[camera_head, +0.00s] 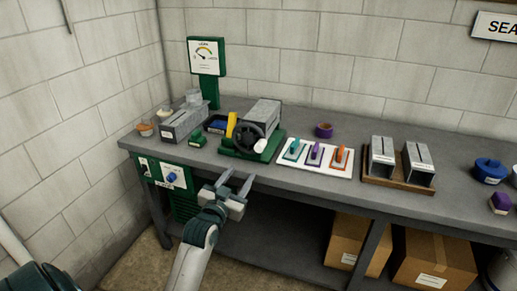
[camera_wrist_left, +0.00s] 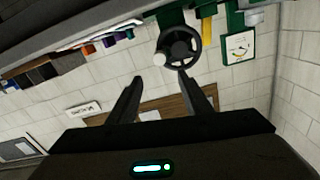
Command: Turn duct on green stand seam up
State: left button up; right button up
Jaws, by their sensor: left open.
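A grey metal duct (camera_head: 263,112) lies on a green stand (camera_head: 232,148) on the workbench. The stand has a dark handwheel (camera_head: 248,137) with a pale knob at its front. The wheel also shows in the left wrist view (camera_wrist_left: 180,46), where the picture is upside down. My left gripper (camera_head: 236,183) is open and empty, in front of the bench edge and below the wheel, apart from it. The duct's seam is too small to make out. My right gripper is not in view.
A second grey duct (camera_head: 182,123) and a green gauge (camera_head: 206,57) stand left. A white board (camera_head: 316,168) with coloured tools and a wooden rack (camera_head: 398,184) with two ducts lie right. Cardboard boxes (camera_head: 434,259) sit below the bench (camera_head: 310,188).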

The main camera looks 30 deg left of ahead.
aim_at(258, 149)
pick_arm(q)
jog(key=p+x, duration=0.3)
jog(key=x, duration=1.4)
jog(key=shift+s, duration=0.1)
grip_shut()
